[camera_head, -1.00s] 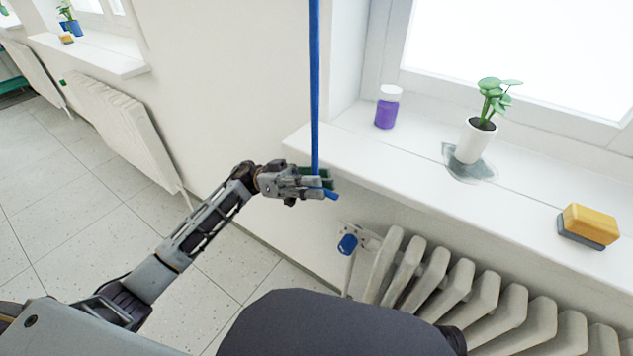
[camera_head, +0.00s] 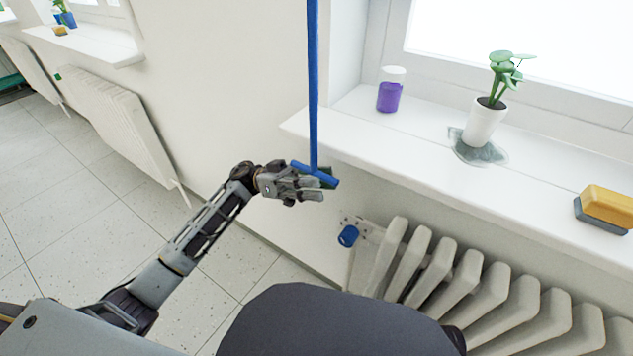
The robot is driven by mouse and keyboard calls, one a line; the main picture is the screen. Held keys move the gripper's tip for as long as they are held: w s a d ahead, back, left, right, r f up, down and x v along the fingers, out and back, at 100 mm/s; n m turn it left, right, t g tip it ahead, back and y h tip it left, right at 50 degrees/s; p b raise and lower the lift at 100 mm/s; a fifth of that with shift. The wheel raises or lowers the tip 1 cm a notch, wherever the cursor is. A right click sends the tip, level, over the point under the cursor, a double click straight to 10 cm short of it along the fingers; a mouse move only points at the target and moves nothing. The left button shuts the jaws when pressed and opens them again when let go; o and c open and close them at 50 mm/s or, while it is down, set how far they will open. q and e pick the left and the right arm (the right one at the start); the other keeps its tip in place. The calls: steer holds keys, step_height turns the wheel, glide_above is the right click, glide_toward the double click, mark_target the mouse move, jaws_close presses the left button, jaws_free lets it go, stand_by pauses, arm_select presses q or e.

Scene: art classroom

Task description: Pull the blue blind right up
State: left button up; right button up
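A blue pull cord (camera_head: 313,80) hangs straight down from the top edge of the view, left of the window. A short blue crossbar handle (camera_head: 316,174) is at its lower end, slightly tilted. My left gripper (camera_head: 318,186) is right at this handle, near the corner of the windowsill. The bar crosses over its fingers, and part of a dark green finger pad shows behind the bar. Whether the fingers grip the bar or only lie beside it, I cannot tell. The blind itself and my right gripper are not in view.
The white windowsill (camera_head: 420,150) carries a purple jar (camera_head: 389,97), a potted plant (camera_head: 484,122) in a wet-looking patch and a yellow sponge (camera_head: 606,206). Below are a radiator (camera_head: 440,270) and its blue valve (camera_head: 348,236). Tiled floor (camera_head: 60,200) is free at left.

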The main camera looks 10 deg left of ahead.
arm_select(q)
steer(key=p+v, duration=0.1)
steer(key=v, duration=1.3)
steer(key=shift+f, duration=0.2)
steer(key=shift+d, duration=0.1)
